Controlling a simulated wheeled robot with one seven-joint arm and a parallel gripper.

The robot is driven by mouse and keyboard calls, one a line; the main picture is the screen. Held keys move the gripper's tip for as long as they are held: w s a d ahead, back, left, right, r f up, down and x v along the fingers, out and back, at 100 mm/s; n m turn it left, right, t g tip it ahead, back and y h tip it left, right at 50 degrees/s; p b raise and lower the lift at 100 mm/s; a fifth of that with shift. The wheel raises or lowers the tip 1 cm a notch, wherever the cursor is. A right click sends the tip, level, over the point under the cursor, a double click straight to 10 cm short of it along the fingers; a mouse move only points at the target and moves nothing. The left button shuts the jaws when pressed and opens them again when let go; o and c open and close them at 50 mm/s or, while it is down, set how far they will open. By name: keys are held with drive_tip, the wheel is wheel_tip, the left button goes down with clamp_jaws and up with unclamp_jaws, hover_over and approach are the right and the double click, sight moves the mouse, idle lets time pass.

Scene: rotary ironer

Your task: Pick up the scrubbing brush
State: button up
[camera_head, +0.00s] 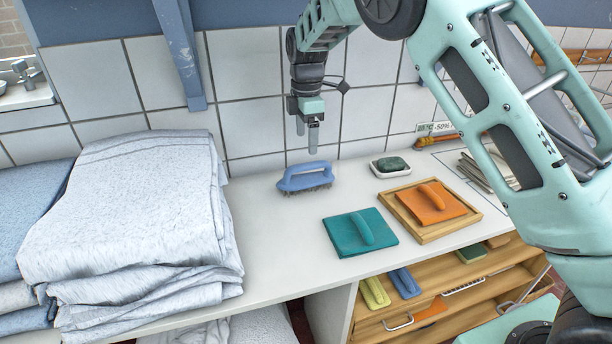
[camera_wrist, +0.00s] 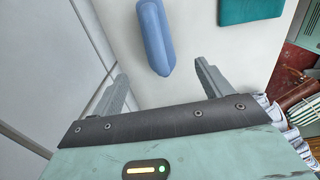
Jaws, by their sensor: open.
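The blue scrubbing brush (camera_head: 305,177) stands bristles down on the white counter near the tiled wall, with its loop handle on top. In the wrist view the brush (camera_wrist: 155,36) lies ahead of the fingertips, roughly between the lines of the two fingers. My gripper (camera_head: 307,128) points down above the brush, apart from it. In the wrist view my gripper (camera_wrist: 162,80) is open, with nothing between its fingers.
Folded pale towels (camera_head: 130,205) are stacked left of the brush. Open drawers (camera_head: 480,272) are below.

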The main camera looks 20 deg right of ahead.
sight(309, 163)
wheel_tip(309, 163, down, 6)
drive_tip(key=shift+f+p, duration=0.15)
drive_tip(key=shift+p, duration=0.4)
drive_tip(key=shift+w+d+f+p, duration=0.2)
drive_tip(key=shift+f+p, duration=0.3)
drive_tip(key=shift+f, duration=0.85)
drive_tip(key=shift+w+d+f+p, duration=0.15)
drive_tip(key=shift+f+p, duration=0.3)
drive_tip(key=shift+f, duration=0.9)
drive_tip(key=shift+s, duration=0.1)
drive_tip(key=shift+c, duration=0.4)
drive_tip(key=c, duration=1)
